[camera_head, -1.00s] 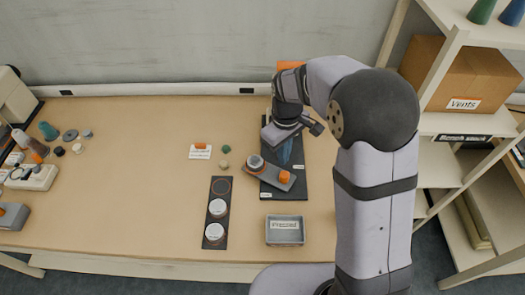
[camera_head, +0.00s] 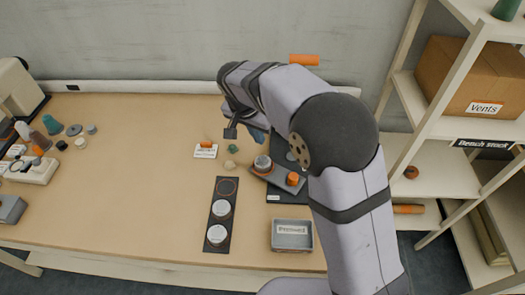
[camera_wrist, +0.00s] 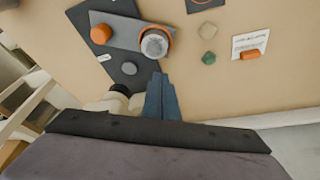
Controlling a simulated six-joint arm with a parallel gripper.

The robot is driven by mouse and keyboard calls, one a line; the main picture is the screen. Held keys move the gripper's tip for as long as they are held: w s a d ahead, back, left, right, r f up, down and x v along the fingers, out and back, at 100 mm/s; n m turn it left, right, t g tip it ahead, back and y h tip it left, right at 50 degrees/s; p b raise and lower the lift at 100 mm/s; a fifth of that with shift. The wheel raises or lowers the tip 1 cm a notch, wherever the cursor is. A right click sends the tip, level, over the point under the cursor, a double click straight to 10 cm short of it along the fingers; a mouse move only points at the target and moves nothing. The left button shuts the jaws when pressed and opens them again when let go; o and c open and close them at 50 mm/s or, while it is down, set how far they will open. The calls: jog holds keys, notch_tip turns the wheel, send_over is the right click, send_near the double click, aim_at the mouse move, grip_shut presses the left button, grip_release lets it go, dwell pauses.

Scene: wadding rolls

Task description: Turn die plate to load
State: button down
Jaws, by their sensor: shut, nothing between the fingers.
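The die plate (camera_head: 276,174) is a grey bar on a dark base (camera_head: 273,198). It lies slanted, with an orange knob (camera_head: 292,179) at its lower right end and a pale round cup (camera_head: 262,163) in an orange ring at its upper left end. In the wrist view the plate (camera_wrist: 125,33) shows its orange knob (camera_wrist: 101,34) at left and the cup (camera_wrist: 155,43) at right. My gripper (camera_head: 259,137) has blue fingers, shut and empty, beyond the cup. In the wrist view the fingertips (camera_wrist: 161,76) point toward the cup; contact cannot be told.
A black strip (camera_head: 221,230) with white discs lies left of the plate. A grey "Pressed" tray (camera_head: 292,248) stands in front. A label card (camera_head: 205,151), a green piece (camera_head: 233,148) and a beige piece (camera_head: 229,164) lie at left. Shelving (camera_head: 440,140) stands right. The table's left middle is clear.

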aim_at(250, 168)
jog(key=shift+w+a+m, duration=0.1)
jog(key=shift+a+m, duration=0.2)
jog(key=shift+m, duration=0.1)
jog(key=shift+p+x, duration=1.1)
jog(key=shift+x, duration=3.9)
jog(key=shift+s+a+n+y+b, duration=0.3)
jog(key=shift+s+a+n+b, duration=0.45)
jog(key=shift+n, duration=0.35)
jog(key=shift+s+a+n+t+y+b, duration=0.2)
jog(key=shift+s+a+n+b, duration=0.15)
jog(key=shift+s+n, duration=0.4)
jog(key=shift+s+a+n+t+y+b, duration=0.1)
jog(key=shift+s+a+n+y+b, duration=0.15)
jog(key=shift+s+a+n, duration=0.4)
jog(key=shift+s+b, duration=0.5)
jog(key=shift+s, duration=0.35)
jog(key=shift+s, duration=0.15)
jog(key=shift+r, duration=0.1)
